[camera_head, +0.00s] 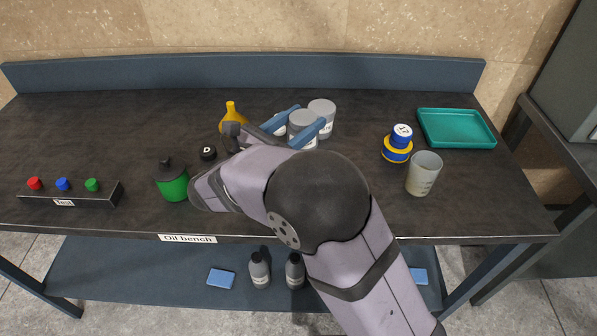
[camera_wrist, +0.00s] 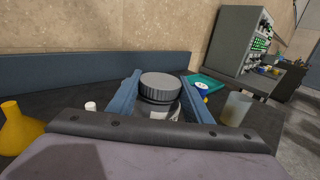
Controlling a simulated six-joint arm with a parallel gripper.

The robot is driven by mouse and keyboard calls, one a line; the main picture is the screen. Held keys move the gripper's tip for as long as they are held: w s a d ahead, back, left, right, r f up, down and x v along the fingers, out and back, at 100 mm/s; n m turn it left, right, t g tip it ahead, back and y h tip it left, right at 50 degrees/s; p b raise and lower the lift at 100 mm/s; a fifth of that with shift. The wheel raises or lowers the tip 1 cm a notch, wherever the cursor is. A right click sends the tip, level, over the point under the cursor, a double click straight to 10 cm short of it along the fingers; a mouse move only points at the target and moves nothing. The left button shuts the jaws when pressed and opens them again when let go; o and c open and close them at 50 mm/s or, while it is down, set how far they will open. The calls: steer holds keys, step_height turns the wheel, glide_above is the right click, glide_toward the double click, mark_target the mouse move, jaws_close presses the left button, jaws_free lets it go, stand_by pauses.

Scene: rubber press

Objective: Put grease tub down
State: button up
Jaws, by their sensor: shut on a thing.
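A grey grease tub (camera_head: 301,124) with a grey lid and a white label is between the two blue fingers of my gripper (camera_head: 309,115). My gripper is shut on it, above the back middle of the bench. In the wrist view the ribbed dark grey lid (camera_wrist: 160,85) shows upright between the fingers (camera_wrist: 164,84). The tub's base is hidden, so I cannot tell whether it touches the bench. A second grey tub (camera_head: 322,111) stands just behind and right of it, very close or touching.
The dark bench (camera_head: 370,205) has free room at front right. A yellow funnel-like bottle (camera_head: 232,113), black piece marked D (camera_head: 208,152) and green can (camera_head: 173,182) are left. A blue-and-yellow stack (camera_head: 398,150), beaker (camera_head: 424,174) and teal tray (camera_head: 457,143) are right.

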steer(key=shift+w+a+r, duration=0.45)
steer(key=shift+r, duration=0.15)
steer(key=shift+f+p, duration=0.4)
steer(key=shift+f, duration=4.65)
steer(key=shift+f, duration=0.25)
steer(key=o, duration=1.3)
